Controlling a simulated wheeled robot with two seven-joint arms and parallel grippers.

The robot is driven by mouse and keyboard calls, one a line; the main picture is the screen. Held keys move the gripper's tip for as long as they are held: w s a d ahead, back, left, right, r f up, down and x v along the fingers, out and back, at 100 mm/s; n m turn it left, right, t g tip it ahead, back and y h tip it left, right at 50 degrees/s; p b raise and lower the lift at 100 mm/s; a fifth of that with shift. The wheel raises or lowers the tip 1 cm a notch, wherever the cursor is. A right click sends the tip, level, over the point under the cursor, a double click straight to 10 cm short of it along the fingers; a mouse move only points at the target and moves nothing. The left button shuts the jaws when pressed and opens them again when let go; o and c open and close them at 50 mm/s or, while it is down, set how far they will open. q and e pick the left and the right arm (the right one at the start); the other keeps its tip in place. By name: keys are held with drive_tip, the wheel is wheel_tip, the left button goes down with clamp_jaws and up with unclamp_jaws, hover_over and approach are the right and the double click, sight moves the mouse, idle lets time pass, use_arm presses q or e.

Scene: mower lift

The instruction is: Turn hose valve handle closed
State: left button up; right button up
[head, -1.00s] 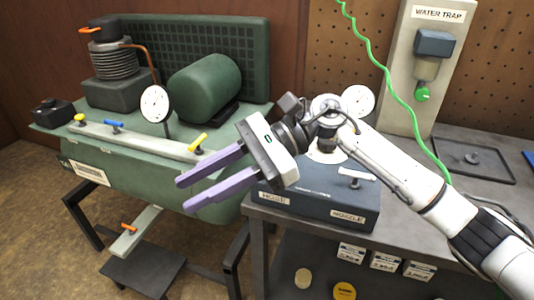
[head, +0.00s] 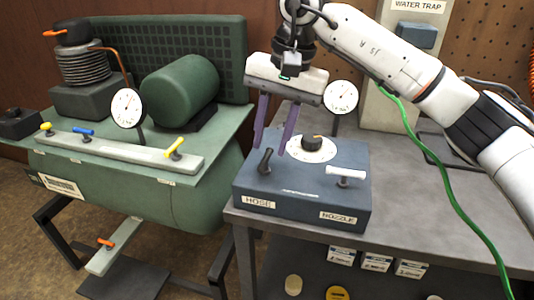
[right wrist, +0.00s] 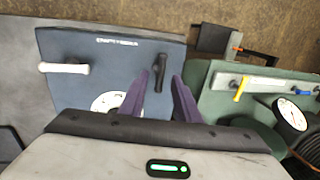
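The hose valve handle (head: 265,160) is a short black lever on the left of the dark blue box (head: 300,203), above the HOSE label (head: 258,202). It also shows in the right wrist view (right wrist: 160,72), between the two purple fingers. My right gripper (head: 269,148) points down over the box with its fingers apart, one on each side of the black handle. It is open in the right wrist view (right wrist: 160,76). I cannot tell whether a finger touches the handle. My left gripper is not in view.
On the box are a white nozzle handle (head: 345,174), a black knob (head: 312,142) and a gauge (head: 340,97). The green compressor (head: 180,90) with yellow (head: 174,147) and blue handles stands left. A green hose (head: 440,190) hangs at right.

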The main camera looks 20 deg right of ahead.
sight(266, 158)
drive_tip(key=shift+w+a+f, duration=0.1)
drive_tip(key=shift+a+f, duration=0.1)
drive_tip(key=shift+f, duration=0.75)
drive_tip(key=shift+w+a+f, duration=0.1)
drive_tip(key=shift+a+f, duration=0.05)
drive_tip(key=shift+f, duration=0.8)
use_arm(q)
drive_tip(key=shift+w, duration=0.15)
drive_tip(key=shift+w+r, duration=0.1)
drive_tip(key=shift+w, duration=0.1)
use_arm(e)
clamp_jaws()
